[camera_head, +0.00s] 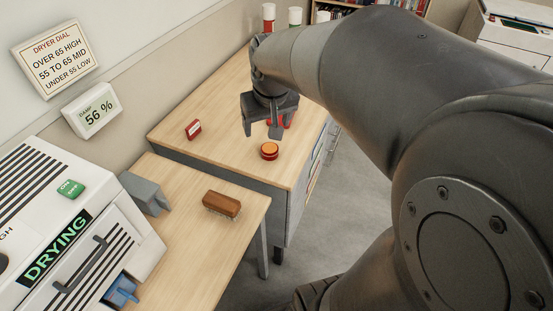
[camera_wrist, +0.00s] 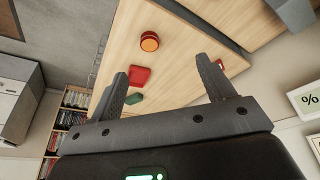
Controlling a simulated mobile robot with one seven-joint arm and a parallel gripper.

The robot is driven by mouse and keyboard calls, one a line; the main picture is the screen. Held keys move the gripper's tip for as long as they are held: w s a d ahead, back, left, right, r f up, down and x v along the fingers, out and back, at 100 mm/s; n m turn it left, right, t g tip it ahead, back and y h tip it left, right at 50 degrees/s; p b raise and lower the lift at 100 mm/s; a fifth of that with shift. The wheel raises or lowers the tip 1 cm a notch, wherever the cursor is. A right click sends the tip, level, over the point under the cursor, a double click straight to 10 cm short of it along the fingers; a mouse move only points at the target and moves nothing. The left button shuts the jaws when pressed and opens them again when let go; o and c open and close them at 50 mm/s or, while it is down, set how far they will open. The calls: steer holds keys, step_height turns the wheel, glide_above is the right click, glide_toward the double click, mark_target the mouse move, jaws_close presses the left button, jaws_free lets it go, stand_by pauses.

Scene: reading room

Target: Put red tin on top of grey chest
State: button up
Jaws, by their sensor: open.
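My gripper (camera_head: 262,128) hangs over the wooden desk with its jaws apart and nothing between them. In the wrist view its two fingers (camera_wrist: 168,82) point over the desktop. A round red tin-like object with an orange top (camera_head: 269,150) sits on the desk in front of the gripper; it also shows in the wrist view (camera_wrist: 149,41). A taller red container with a white top (camera_head: 268,26) stands at the back. I cannot tell which is the red tin. No grey chest is clearly recognisable; a grey box-like block (camera_head: 147,194) stands beside the white machine.
A flat red object (camera_wrist: 139,77) and a green one (camera_wrist: 133,98) lie near the gripper. A small red sign (camera_head: 193,129) stands on the desk (camera_head: 185,150). A brown brush (camera_head: 222,204) lies on the lower table near the white drying machine (camera_head: 100,225).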

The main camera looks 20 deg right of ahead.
steer(key=s+a+r+t, duration=0.1)
steer(key=s, duration=0.6)
steer(key=s+a+r+t, duration=0.1)
steer(key=s+a, duration=0.1)
steer(key=s, duration=0.6)
steer(key=shift+a+r, duration=0.15)
steer(key=shift+r, duration=0.15)
